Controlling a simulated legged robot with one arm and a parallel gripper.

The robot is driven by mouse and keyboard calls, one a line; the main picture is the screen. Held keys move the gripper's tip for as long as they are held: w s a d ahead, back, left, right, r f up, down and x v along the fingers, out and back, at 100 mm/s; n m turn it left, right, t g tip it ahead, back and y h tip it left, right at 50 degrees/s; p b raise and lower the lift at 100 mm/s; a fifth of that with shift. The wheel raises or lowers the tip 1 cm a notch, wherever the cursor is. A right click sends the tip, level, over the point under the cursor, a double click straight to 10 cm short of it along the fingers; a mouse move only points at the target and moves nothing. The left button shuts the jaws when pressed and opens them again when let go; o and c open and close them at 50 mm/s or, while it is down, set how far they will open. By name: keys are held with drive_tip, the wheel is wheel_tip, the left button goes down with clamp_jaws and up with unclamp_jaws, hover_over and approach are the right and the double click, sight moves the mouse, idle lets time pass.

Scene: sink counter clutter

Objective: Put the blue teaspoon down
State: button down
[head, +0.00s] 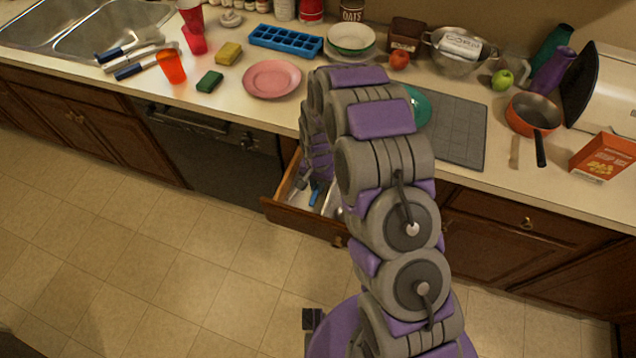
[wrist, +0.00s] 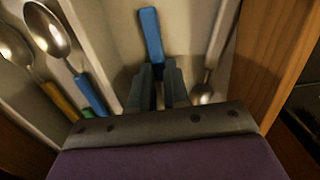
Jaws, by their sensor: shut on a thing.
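My gripper (wrist: 158,72) is low inside the open drawer (head: 300,221), its two fingers close together on the blue teaspoon (wrist: 151,36). Only the teaspoon's blue handle shows, sticking out past the fingertips in the middle compartment; its bowl is hidden by the gripper. In the head view my gripper (head: 303,184) reaches down into the drawer, partly behind my arm. A bit of blue (head: 315,195) shows beside it there. I cannot tell whether the teaspoon touches the drawer floor.
The drawer's left compartment holds spoons, one with a blue handle (wrist: 90,95) and one with a yellow handle (wrist: 60,100). A metal spoon (wrist: 204,92) lies in the right compartment. Pale dividers (wrist: 95,50) and the wooden drawer wall (wrist: 270,60) stand close around my gripper.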

drive_tip(key=c, duration=1.3)
unclamp_jaws()
drive_tip(key=shift+a, duration=0.1)
drive_tip(key=shift+o, duration=0.9)
drive_tip(key=shift+d, duration=0.4)
drive_tip(key=shift+r, duration=0.1)
drive_tip(key=shift+a+r, duration=0.1)
drive_tip(key=shift+r, duration=0.1)
wheel_tip(320, 180, up, 12)
drive_tip(key=p, duration=0.3)
drive_tip(key=shift+w+f, duration=0.15)
